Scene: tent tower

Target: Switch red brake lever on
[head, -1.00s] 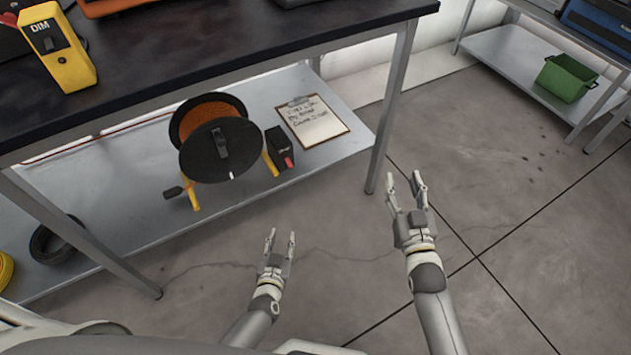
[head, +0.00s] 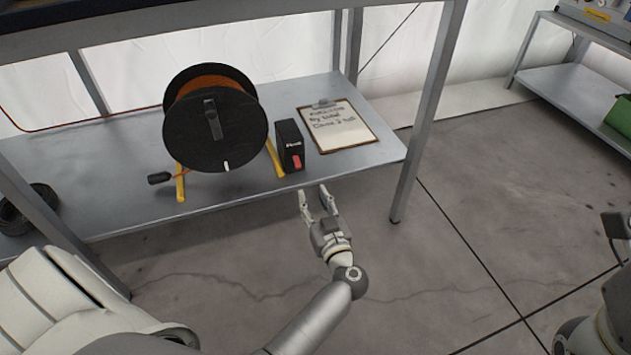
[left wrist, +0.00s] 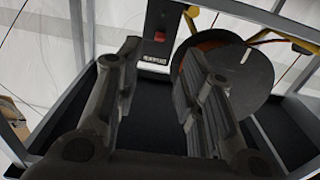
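The red brake lever (head: 297,162) sits low on the front of a small black box (head: 289,140) on the lower shelf. It also shows as a red patch in the left wrist view (left wrist: 159,37), beyond the fingers. My left gripper (head: 316,190) is open and empty, just in front of the shelf edge, a little below and to the right of the lever, not touching it. Its two fingers are spread apart in the left wrist view (left wrist: 155,80). My right arm is partly in view at the right edge; whether its fingers are open is unclear.
A cable reel (head: 215,120) with a black disc, orange cable and yellow legs stands left of the box. A clipboard (head: 338,126) lies to its right. The shelf (head: 110,200) hangs under the table, with a metal leg (head: 425,120) at right. A green bin (head: 619,120) is far right.

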